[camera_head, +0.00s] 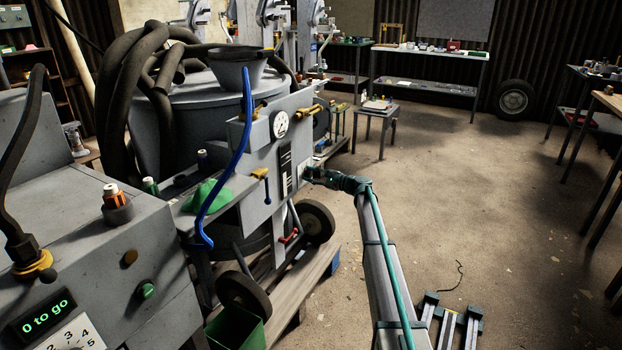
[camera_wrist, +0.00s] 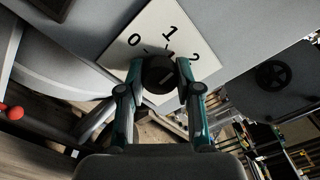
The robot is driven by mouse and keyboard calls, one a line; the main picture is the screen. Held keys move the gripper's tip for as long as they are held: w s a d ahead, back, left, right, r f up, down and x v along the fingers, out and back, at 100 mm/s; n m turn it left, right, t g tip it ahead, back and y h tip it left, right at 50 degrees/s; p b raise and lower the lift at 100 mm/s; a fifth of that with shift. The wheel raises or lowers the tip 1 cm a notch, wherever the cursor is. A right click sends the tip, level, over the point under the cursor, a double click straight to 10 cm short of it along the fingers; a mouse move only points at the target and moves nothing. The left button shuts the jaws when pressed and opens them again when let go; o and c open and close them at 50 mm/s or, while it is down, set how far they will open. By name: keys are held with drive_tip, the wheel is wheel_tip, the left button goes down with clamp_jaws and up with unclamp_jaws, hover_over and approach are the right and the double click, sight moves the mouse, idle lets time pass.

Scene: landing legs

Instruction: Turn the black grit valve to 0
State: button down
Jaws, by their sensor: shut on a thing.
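The black grit valve (camera_wrist: 158,74) is a round knob on a white dial plate (camera_wrist: 130,58) marked 0, 1 and 2 in the wrist view. The 0 is at upper left of the knob, the 1 above it and the 2 to the right. My gripper (camera_wrist: 158,78) has one finger on each side of the knob and is shut on it. I cannot tell surely which number the knob points to. In the head view my gripper (camera_head: 309,174) is at the grey machine's front panel, where it hides the valve.
A console (camera_head: 100,260) at left shows "0 to go". A small stool (camera_head: 377,112) stands beyond. The floor to the right is mostly open.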

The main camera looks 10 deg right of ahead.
drive_tip(key=n+b, duration=0.2)
drive_tip(key=n, duration=0.2)
drive_tip(key=shift+f+n, duration=0.15)
drive_tip(key=shift+n, duration=0.15)
drive_tip(key=n+b, duration=0.3)
drive_tip(key=shift+n, duration=0.4)
drive_tip(key=n+b, duration=0.3)
drive_tip(key=n, duration=0.1)
drive_tip(key=n+b, duration=0.3)
drive_tip(key=n, duration=0.1)
drive_tip(key=shift+r+n+b, duration=0.25)
drive_tip(key=shift+n+b, duration=0.05)
drive_tip(key=shift+n, duration=0.1)
drive_tip(key=c, duration=0.8)
unclamp_jaws()
drive_tip(key=shift+s+d, duration=0.1)
drive_tip(key=v, duration=1.1)
drive_tip(key=shift+s+d, duration=0.25)
drive_tip(key=shift+d, duration=0.05)
